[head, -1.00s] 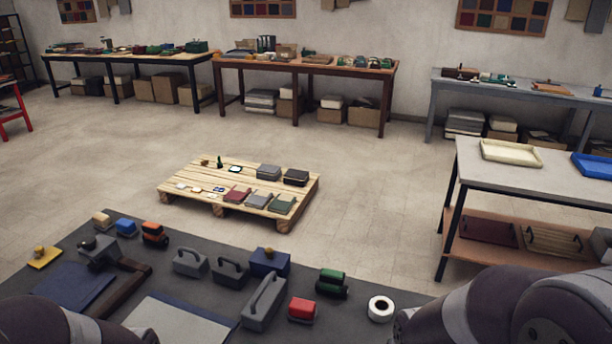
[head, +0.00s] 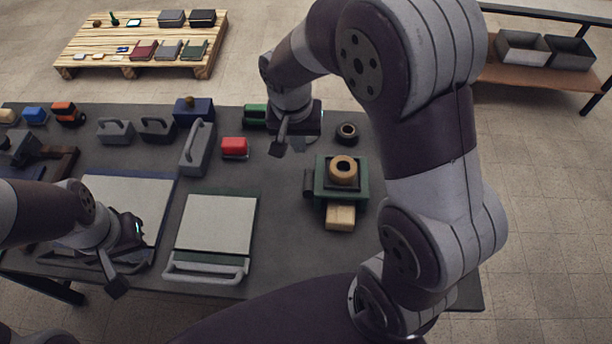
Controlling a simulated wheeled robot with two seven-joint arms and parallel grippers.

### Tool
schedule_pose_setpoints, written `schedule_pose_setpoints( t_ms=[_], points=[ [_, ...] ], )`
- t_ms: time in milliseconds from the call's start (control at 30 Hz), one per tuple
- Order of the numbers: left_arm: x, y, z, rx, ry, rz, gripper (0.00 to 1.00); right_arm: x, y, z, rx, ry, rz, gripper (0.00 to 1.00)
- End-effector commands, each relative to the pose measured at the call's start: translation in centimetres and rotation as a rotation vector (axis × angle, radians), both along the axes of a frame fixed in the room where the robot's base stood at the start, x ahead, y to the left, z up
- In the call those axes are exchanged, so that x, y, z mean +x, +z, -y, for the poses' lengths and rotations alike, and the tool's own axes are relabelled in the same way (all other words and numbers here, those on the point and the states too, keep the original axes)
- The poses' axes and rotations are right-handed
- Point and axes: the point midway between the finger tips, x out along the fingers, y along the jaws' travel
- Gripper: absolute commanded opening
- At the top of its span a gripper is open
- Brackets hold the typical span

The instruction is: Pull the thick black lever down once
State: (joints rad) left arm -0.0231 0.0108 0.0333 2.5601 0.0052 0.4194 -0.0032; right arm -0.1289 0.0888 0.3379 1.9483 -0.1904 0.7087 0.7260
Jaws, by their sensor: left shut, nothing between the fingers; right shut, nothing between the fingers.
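A thick dark bar (head: 60,161) beside a grey block (head: 16,148) at the table's left edge may be the black lever. It is partly hidden by my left arm, so I cannot tell its full shape. My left gripper (head: 117,287) is shut and empty over the table's front left, right of and nearer than this bar. My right gripper (head: 277,149) is shut and empty above the back middle of the table, just right of the red-topped block. No gripper is seen touching the bar.
Grey handled blocks (head: 197,148), a red-topped block (head: 234,147) and a green device with a wooden ring (head: 343,164) stand on the dark table (head: 285,225). A white-topped board (head: 217,222) with a grey handle lies at the front middle. A pallet (head: 95,29) stands beyond.

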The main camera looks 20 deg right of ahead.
Motion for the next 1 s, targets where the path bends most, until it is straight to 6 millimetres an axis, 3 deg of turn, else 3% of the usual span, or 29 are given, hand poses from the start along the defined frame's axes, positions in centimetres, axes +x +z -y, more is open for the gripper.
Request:
schedule_pose_setpoints(
  t_ms=[167,567,700,1000],
  points=[
    [0.0,0.2,0.0,0.000,0.000,0.000,0.00,0.1,-1.5,0.2,0.000,0.000,-0.004,0.00],
    [0.0,0.6,0.0,0.000,0.000,0.000,0.00,0.7,-9.9,1.2,0.000,0.001,-0.005,0.00],
    [0.0,0.6,0.0,0.000,0.000,0.000,0.00,-0.3,-12.0,1.2,0.001,0.004,-0.004,0.00],
    [0.0,0.4,0.0,0.000,0.000,0.000,0.00,-0.9,-13.5,1.2,0.001,0.001,-0.001,0.00]
  ],
)
